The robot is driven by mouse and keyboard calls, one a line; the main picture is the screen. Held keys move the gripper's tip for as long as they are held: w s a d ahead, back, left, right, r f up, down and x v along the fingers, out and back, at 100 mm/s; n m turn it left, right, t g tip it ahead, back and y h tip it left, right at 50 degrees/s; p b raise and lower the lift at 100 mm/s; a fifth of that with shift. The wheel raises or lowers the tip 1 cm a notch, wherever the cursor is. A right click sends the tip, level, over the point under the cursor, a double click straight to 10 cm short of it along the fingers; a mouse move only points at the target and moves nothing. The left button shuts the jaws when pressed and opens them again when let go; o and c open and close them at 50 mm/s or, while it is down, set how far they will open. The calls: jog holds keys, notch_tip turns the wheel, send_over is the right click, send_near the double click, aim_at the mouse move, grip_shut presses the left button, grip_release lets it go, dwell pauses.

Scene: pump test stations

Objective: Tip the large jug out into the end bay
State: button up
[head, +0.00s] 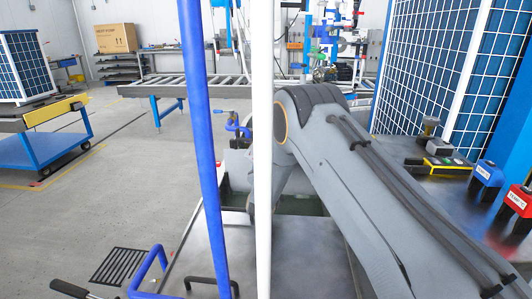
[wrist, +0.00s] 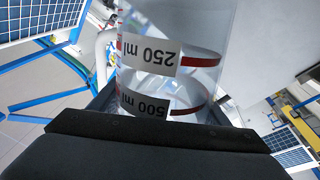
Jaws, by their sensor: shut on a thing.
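A large clear jug (wrist: 200,30) fills the middle of the wrist view, with red bands and white labels reading 250 ml and 500 ml. The labels appear upside down in that view. My gripper (wrist: 160,125) is shut on the jug, its dark body across the bottom of the wrist view. In the head view my own arm hides the gripper and the jug. I cannot tell how much the jug holds. I cannot make out the end bay for certain; a dark green-edged recess (head: 300,207) shows partly behind my arm.
A blue post and a white post stand upright in front of the head view. On the right bench are a yellow-and-grey device (head: 447,166), a blue block (head: 486,180) and a red block (head: 517,200). A roller conveyor (head: 200,84) crosses behind. Open floor lies left.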

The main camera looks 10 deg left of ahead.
jog(key=m, duration=0.1)
jog(key=m+g, duration=0.1)
jog(key=m, duration=0.1)
jog(key=a+m+h, duration=0.1)
jog(key=shift+s+a+f+m+p, duration=0.1)
jog(key=shift+s+m+p, duration=0.15)
jog(key=shift+m+p, duration=0.05)
jog(key=m, duration=0.1)
jog(key=a+f+m+g, duration=0.1)
jog(key=shift+s+a+f+m+g, duration=0.2)
jog(key=shift+s+m+g, duration=0.1)
jog(key=shift+m, duration=0.1)
jog(key=shift+w, duration=0.1)
